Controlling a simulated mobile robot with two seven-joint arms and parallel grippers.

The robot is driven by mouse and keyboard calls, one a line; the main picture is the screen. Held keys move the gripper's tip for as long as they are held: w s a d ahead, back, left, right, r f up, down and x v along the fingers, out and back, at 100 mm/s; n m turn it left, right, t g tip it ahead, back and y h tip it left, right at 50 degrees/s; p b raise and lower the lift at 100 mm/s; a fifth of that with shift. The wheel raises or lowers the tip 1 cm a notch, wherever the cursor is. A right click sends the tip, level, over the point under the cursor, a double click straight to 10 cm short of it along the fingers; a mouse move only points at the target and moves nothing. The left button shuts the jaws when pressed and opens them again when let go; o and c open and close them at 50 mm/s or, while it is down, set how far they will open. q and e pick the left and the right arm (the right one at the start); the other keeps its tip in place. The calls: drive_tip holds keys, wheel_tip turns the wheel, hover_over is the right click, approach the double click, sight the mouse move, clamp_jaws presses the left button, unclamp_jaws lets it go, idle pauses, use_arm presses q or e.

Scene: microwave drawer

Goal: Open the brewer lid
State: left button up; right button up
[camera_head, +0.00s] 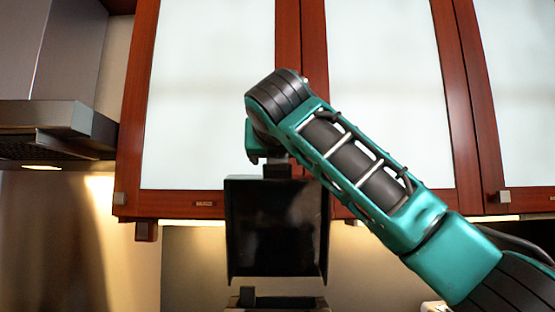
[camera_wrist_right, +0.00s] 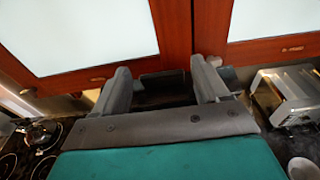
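A black glossy panel (camera_head: 277,228) with a raised rim stands upright in the middle of the head view; it looks like the brewer lid, raised. Below it shows the top of a dark body (camera_head: 280,302), likely the brewer, mostly cut off by the frame. My right arm comes in from the right and bends down at the panel's top edge; its gripper is hidden in the head view. In the right wrist view my right gripper (camera_wrist_right: 165,85) has its two grey fingers well apart. A dark surface (camera_wrist_right: 165,92) shows between them; contact cannot be told. My left gripper is not in view.
Wooden cabinets with frosted doors (camera_head: 207,90) hang behind and above my arm. A range hood (camera_head: 55,125) is at left. In the right wrist view, a stove (camera_wrist_right: 38,140) is at left, and a silver toaster-like appliance (camera_wrist_right: 287,95) and a bowl (camera_wrist_right: 302,168) are at right.

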drive_tip(key=shift+o, duration=0.7)
drive_tip(key=shift+f, duration=0.1)
drive_tip(key=shift+w+f, duration=0.15)
drive_tip(key=shift+w, duration=0.1)
drive_tip(key=s+b, duration=0.1)
drive_tip(key=s, duration=0.3)
drive_tip(key=s+r+b, duration=0.1)
drive_tip(key=s, duration=0.3)
drive_tip(key=s+r+b, duration=0.1)
drive_tip(key=s, duration=0.3)
drive_tip(key=shift+s, duration=0.4)
drive_tip(key=shift+f, duration=0.1)
